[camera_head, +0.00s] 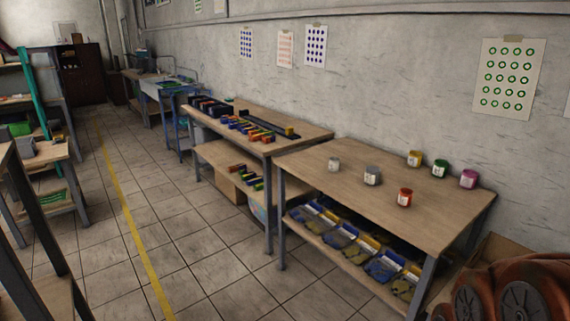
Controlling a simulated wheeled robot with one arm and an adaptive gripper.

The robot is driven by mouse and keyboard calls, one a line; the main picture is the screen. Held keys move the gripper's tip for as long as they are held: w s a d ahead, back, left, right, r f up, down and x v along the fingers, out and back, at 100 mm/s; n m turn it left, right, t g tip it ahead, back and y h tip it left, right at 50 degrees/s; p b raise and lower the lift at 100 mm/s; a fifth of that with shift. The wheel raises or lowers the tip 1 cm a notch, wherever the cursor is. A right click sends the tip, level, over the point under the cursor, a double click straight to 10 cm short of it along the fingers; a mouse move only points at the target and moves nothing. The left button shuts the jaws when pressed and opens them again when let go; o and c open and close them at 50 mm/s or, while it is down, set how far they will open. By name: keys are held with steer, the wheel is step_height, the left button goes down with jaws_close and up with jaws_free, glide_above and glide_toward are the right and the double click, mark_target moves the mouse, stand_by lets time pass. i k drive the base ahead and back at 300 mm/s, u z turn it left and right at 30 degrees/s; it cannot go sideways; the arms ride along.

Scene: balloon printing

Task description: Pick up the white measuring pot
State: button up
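A small white pot (333,164) stands upright near the left end of the right-hand wooden table (350,190). It is the leftmost of the pots there, and its contents are too small to make out. A grey pot (372,176) stands to its right, a little nearer the front edge. My gripper is not in view, so its position relative to the white pot and whether it is open or shut are not shown.
The same table holds red (405,198), yellow (414,158), green (440,168) and purple (469,180) pots. Blue and yellow bins (383,266) fill its lower shelf. Another table (312,131) with coloured blocks adjoins on the left. The tiled floor (215,275) in front is clear.

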mark_target(334, 162)
steer(key=u, duration=0.95)
steer(key=i, duration=1)
steer(key=u, duration=0.7)
steer(key=i, duration=1.5)
steer(key=z, duration=1.25)
steer(key=i, duration=0.8)
steer(key=z, duration=0.7)
steer(key=i, duration=0.5)
steer(key=z, duration=0.05)
